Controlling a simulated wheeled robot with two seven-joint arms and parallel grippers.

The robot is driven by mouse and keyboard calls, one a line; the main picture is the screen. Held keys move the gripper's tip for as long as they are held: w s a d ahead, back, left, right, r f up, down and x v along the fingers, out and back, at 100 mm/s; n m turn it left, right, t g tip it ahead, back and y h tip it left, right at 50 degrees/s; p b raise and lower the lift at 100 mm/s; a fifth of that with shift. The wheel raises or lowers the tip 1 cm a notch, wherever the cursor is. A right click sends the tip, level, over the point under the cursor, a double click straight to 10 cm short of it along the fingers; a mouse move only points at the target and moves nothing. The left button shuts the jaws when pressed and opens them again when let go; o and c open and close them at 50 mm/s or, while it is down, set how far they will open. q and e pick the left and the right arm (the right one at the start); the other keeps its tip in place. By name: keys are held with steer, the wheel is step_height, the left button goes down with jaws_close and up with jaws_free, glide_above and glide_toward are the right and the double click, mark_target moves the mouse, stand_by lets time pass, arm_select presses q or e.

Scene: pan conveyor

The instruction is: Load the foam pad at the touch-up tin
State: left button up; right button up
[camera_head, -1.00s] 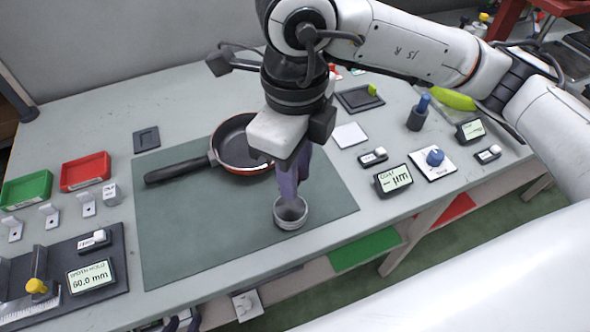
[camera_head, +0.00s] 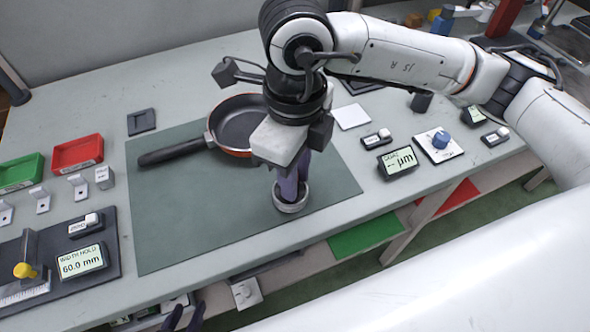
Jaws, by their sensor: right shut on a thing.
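The touch-up tin (camera_head: 290,204) is a small round grey tin standing open on the green mat, right of the pan. My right gripper (camera_head: 290,194) points straight down with its purple fingertips inside the tin's mouth. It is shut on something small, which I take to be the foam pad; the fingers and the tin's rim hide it. My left gripper (camera_head: 184,319) shows only as two dark fingertips at the bottom edge, spaced apart and with nothing seen between them.
A frying pan (camera_head: 238,124) with a black handle lies on the green mat (camera_head: 195,225) behind the tin. A gauge (camera_head: 397,162), a blue-knobbed dial (camera_head: 441,142) and small switches stand at right. Red (camera_head: 78,152) and green trays (camera_head: 20,172) and a width gauge (camera_head: 82,263) are at left.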

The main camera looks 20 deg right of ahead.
steer(key=shift+f+b, duration=0.5)
steer(key=shift+b, duration=0.05)
stand_by(0.9)
steer(key=shift+f+b, duration=0.1)
steer(key=shift+b, duration=0.25)
stand_by(1.5)
steer(key=shift+r+p, duration=1.95)
steer(key=shift+r, duration=1.65)
